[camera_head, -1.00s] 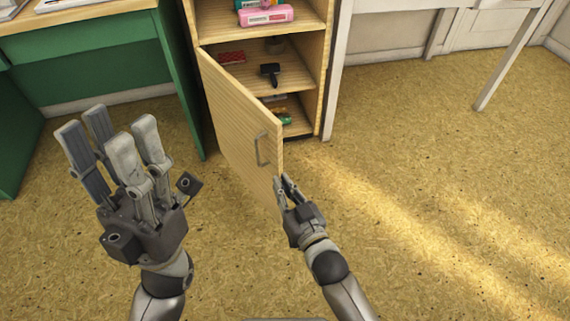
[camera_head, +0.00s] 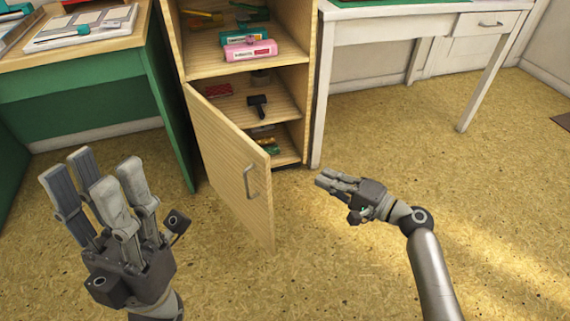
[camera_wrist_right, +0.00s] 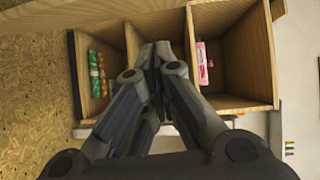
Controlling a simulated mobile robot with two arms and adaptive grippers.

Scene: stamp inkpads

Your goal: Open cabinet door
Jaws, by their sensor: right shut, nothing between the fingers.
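The cabinet door (camera_head: 228,163) is light wood with a metal bar handle (camera_head: 251,182). It stands wide open, swung toward me on its left side. The wooden cabinet (camera_head: 247,62) shows its shelves, and its compartments also show in the right wrist view (camera_wrist_right: 233,103). My right gripper (camera_head: 325,178) is to the right of the door, apart from it, shut and empty. It also shows in the right wrist view (camera_wrist_right: 157,55), in front of the cabinet's compartments. My left gripper (camera_head: 98,190) is at the lower left with its fingers pointing up and spread apart, holding nothing.
On the shelves are a pink box (camera_head: 250,50), a dark stamp-like object (camera_head: 257,105) and a red item (camera_head: 218,90). A green desk (camera_head: 85,95) stands left, a white table (camera_head: 400,22) right. The floor (camera_head: 400,160) between is clear.

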